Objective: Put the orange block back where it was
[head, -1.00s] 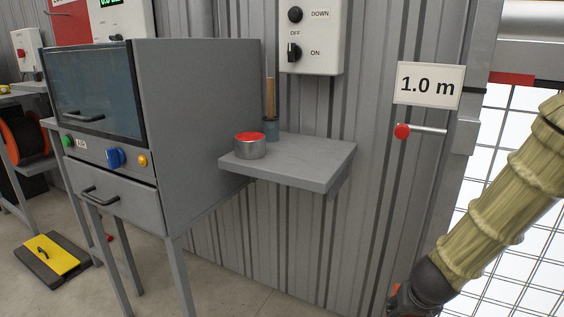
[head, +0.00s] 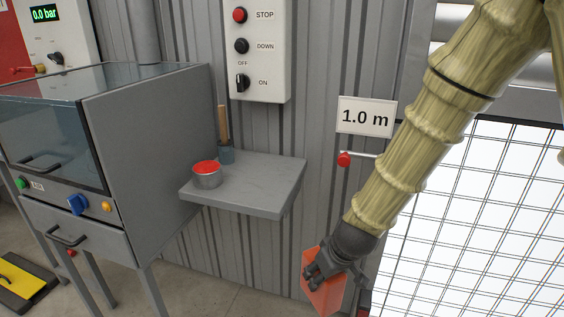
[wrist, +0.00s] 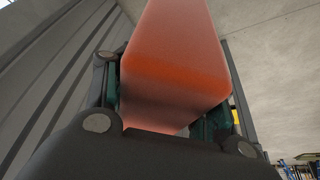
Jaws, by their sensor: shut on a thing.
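The orange block (head: 322,291) is held in my gripper (head: 328,272) at the lower right of the head view, in front of the corrugated wall. In the wrist view the block (wrist: 176,62) fills the space between the two fingers of my gripper (wrist: 170,108), which are shut on its sides. The block is held clear of the shelf, below and to the right of it. Part of the block is hidden behind the fingers in the head view.
A grey wall shelf (head: 255,190) carries a red-topped tin (head: 207,176) and a blue cup with a wooden-handled tool (head: 225,140); its right part is bare. A grey cabinet (head: 150,150) stands left. A red-knobbed lever (head: 345,160) juts out below the "1.0 m" sign (head: 366,117).

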